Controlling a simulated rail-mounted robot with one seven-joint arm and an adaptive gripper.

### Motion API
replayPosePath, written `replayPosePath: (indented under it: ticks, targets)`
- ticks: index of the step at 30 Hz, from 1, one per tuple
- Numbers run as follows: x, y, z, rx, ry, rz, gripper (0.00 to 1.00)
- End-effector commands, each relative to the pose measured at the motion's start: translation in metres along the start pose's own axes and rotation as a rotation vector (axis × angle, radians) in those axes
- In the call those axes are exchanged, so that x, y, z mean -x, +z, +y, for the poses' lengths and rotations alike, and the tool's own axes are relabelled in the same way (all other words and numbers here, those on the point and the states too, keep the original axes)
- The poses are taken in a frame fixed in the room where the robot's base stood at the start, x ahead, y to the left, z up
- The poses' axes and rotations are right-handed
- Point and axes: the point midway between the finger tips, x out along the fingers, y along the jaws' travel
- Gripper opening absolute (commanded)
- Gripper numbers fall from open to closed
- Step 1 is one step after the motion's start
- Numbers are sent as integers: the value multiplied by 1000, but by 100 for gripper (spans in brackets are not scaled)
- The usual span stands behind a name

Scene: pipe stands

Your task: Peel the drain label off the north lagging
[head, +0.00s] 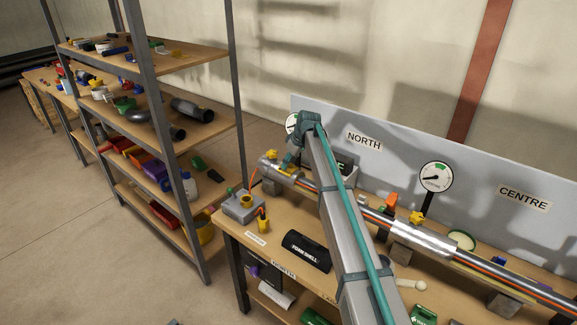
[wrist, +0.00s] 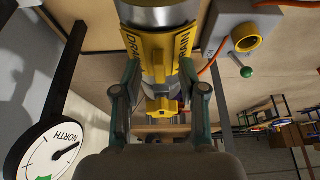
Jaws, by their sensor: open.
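The north lagging is a silver sleeve on the pipe at the bench's left end in the head view (head: 272,173); its end shows at the top of the wrist view (wrist: 158,15). A yellow drain label (wrist: 158,43) with dark lettering, partly readable as "DRAI", lies across it. My gripper (wrist: 160,72) is open, its fingers on either side of the yellow piece below the lettering. I cannot tell whether they touch it. In the head view my gripper (head: 291,160) is at the north lagging, partly hidden by my arm.
The north gauge (wrist: 45,140) is close on the left in the wrist view. A grey box (head: 240,206) with a yellow socket stands near the bench's left end. A black foam shell (head: 306,250) lies in front. The centre lagging (head: 425,243) is farther right along the pipe.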

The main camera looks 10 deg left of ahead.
Motion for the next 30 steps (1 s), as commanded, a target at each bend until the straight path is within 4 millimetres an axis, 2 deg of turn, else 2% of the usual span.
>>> replayPosePath:
  ticks: [5,12,24,30]
  targets:
    - [0,0,0,0,0,0,40]
    - [0,0,0,0,0,0,0]
    - [1,0,0,0,0,0,0]
    - [7,-3,1,0,1,1,0]
